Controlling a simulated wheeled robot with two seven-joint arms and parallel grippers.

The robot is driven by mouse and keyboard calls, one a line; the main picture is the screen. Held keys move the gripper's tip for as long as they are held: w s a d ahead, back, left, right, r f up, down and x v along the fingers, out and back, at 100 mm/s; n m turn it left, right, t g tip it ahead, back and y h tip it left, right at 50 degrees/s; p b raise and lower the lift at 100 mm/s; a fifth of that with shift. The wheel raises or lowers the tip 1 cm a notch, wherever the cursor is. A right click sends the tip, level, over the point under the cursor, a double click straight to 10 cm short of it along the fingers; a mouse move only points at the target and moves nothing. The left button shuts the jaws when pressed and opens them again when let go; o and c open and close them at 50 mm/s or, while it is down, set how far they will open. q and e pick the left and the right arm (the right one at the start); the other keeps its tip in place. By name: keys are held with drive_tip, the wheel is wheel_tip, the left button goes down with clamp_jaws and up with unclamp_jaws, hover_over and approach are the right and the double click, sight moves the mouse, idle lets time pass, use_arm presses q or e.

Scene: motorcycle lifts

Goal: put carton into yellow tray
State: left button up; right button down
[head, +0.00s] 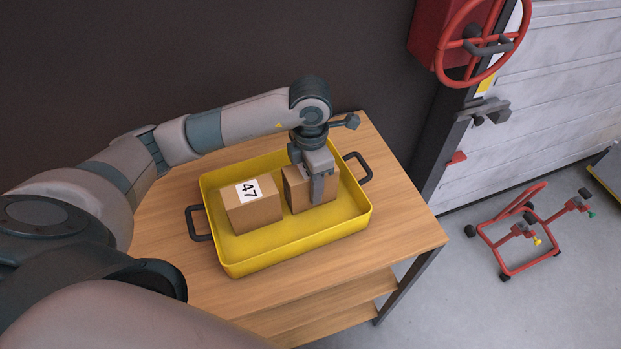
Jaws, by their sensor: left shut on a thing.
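The yellow tray (283,247) with two black handles stands on a wooden table. A brown carton (298,192) is inside the right part of the tray, partly hidden by my left gripper. My left gripper (316,190) points down and is shut on this carton. I cannot tell whether the carton touches the tray floor. Another brown carton (257,214) with a white label reading 47 sits in the left part of the tray, apart from the held one. My right gripper is not in view.
The wooden table (405,225) has bare top around the tray and shelves below. A dark wall rises behind it. A red handwheel (468,40) is mounted at the upper right. A red wheeled stand (517,230) is on the grey floor at the right.

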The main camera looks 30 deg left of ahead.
use_arm(q)
drive_tip(key=shift+f, duration=0.15)
drive_tip(key=shift+f, duration=0.15)
drive_tip(key=o, duration=1.2)
